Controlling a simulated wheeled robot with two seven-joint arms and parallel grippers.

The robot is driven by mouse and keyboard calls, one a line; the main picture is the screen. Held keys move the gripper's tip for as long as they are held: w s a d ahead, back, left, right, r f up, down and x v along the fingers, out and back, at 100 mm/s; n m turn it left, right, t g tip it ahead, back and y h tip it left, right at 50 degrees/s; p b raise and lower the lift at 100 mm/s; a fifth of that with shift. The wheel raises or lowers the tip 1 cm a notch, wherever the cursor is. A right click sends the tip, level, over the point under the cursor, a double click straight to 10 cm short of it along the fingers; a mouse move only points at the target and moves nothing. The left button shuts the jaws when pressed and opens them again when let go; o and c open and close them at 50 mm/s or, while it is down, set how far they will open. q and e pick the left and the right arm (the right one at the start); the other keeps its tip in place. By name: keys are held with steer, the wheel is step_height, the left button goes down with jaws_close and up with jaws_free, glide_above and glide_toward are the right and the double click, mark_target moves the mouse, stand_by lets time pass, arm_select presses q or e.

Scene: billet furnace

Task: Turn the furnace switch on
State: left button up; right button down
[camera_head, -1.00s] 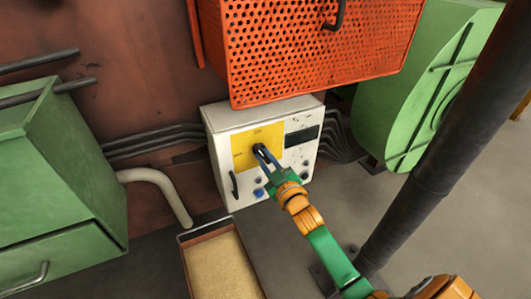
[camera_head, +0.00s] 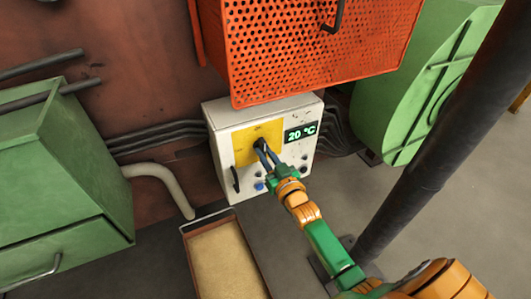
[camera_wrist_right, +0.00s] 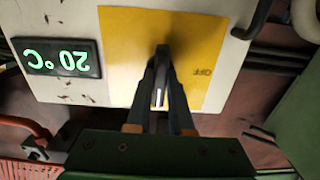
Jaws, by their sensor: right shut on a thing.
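The white furnace control box (camera_head: 225,117) stands against the wall with a yellow plate (camera_head: 243,151) on its front. The dark furnace switch (camera_head: 259,143) sits on this plate and is partly covered by my fingers. My right gripper (camera_head: 262,149) reaches it from the lower right and is shut on it. In the right wrist view the switch (camera_wrist_right: 162,52) stands between the two fingers (camera_wrist_right: 160,85), beside the upside-down word OFF. The display (camera_head: 300,133) is lit and reads 20 °C; it also shows in the right wrist view (camera_wrist_right: 60,57). My left gripper is not in view.
An orange perforated box (camera_head: 310,50) hangs just above the control box. A green cabinet (camera_head: 60,180) is at the left and a green housing (camera_head: 420,80) at the right. A dark pole (camera_head: 430,140) stands right of my arm. A sand-coloured tray (camera_head: 186,237) lies below.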

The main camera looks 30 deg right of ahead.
stand_by(0.3)
steer(key=c, duration=0.8)
jaws_free()
steer(key=s+p, duration=0.1)
steer(key=s, duration=0.6)
steer(key=shift+a, duration=0.2)
